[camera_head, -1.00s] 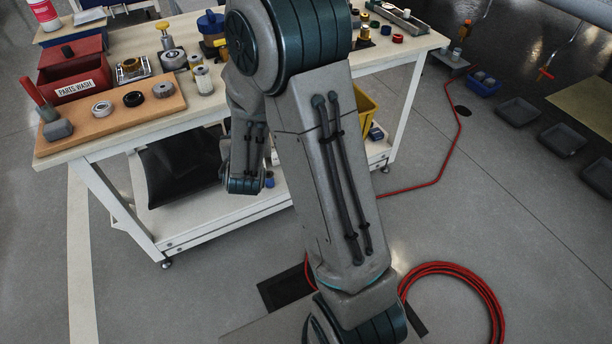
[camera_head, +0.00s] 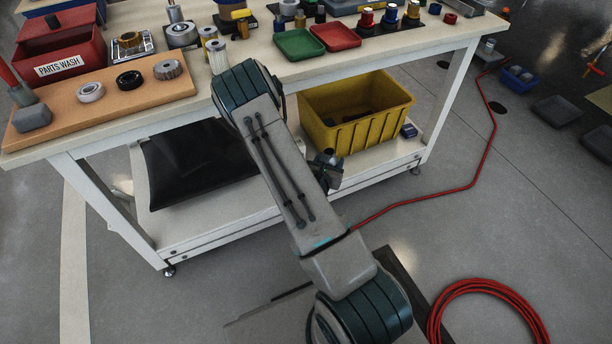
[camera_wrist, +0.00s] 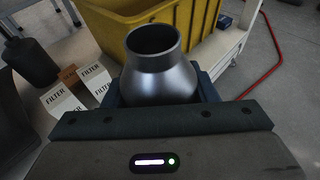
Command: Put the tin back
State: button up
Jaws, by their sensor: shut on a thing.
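My gripper (camera_wrist: 160,90) is shut on a dark grey metal vessel (camera_wrist: 162,72) with a round open neck and a wider body, which I take for the tin. Its mouth faces up toward the wrist camera and its underside is hidden. In the head view my gripper (camera_head: 328,170) shows small beside my forearm, in front of the yellow bin and near the lower shelf; the held tin is hard to make out there. Whether the tin touches the shelf cannot be told.
The yellow bin (camera_head: 354,117) stands on the lower shelf (camera_head: 215,218). In the wrist view several white filter boxes (camera_wrist: 63,101) and a dark bottle (camera_wrist: 30,62) are left of the tin. A small blue box (camera_head: 409,130) is right of the bin. A red hose (camera_head: 470,186) crosses the floor.

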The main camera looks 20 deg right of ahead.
jog(key=shift+w+d+f+b, duration=0.35)
jog(key=shift+d+f, duration=0.25)
jog(key=shift+f, duration=0.25)
jog(key=shift+w+a+f+b, duration=0.1)
jog(key=shift+w+f+b, duration=1.8)
jog(key=shift+w+f, duration=0.85)
jog(key=shift+w+a+f+b, duration=0.1)
jog(key=shift+w+f+b, duration=1.8)
jog(key=shift+w+f, duration=0.8)
jog(key=shift+w+r, duration=0.2)
jog(key=shift+w, duration=0.05)
jog(key=shift+f, duration=0.15)
jog(key=o, duration=1.1)
